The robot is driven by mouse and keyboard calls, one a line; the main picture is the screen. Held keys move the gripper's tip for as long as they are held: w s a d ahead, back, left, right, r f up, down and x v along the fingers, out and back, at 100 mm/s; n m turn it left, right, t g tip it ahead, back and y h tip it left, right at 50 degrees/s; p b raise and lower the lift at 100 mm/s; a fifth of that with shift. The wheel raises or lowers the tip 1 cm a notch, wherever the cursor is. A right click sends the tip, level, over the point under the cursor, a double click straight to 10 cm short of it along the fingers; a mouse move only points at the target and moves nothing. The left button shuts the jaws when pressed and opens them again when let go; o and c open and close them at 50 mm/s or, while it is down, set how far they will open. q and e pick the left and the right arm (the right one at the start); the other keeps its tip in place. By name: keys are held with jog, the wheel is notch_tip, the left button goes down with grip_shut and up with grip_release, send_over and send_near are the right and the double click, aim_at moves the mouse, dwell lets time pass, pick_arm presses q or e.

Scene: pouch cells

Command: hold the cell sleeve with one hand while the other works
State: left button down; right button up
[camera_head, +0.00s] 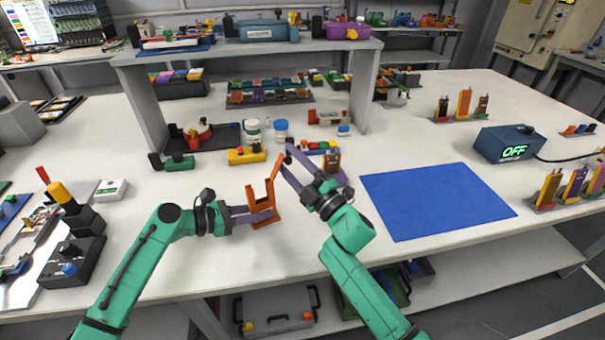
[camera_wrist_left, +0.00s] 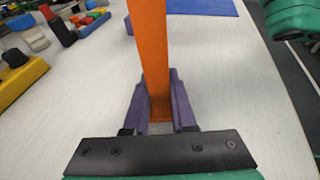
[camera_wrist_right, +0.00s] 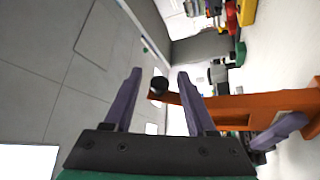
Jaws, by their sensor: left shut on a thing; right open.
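The orange cell sleeve (camera_head: 269,190) stands upright and slightly tilted above the white table in the head view. My left gripper (camera_head: 262,214) is shut on its lower part. In the left wrist view the sleeve (camera_wrist_left: 150,55) rises between the purple fingers (camera_wrist_left: 160,95). My right gripper (camera_head: 287,159) is open beside the sleeve's upper end, its fingers pointing left. In the right wrist view the sleeve (camera_wrist_right: 250,103) comes in from the right, and its end shows between the open fingers (camera_wrist_right: 159,73); I cannot tell whether they touch. A small round black thing (camera_wrist_right: 158,85) appears at that end.
A blue mat (camera_head: 435,200) lies right of my right arm. A box reading OFF (camera_head: 505,144) is at the right. The table front near the sleeve is clear.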

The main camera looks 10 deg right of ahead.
jog(key=v, duration=0.9)
pick_arm(q)
jog(key=c, duration=0.7)
grip_release()
jog(key=shift+o, duration=0.2)
jog(key=shift+a, duration=0.1)
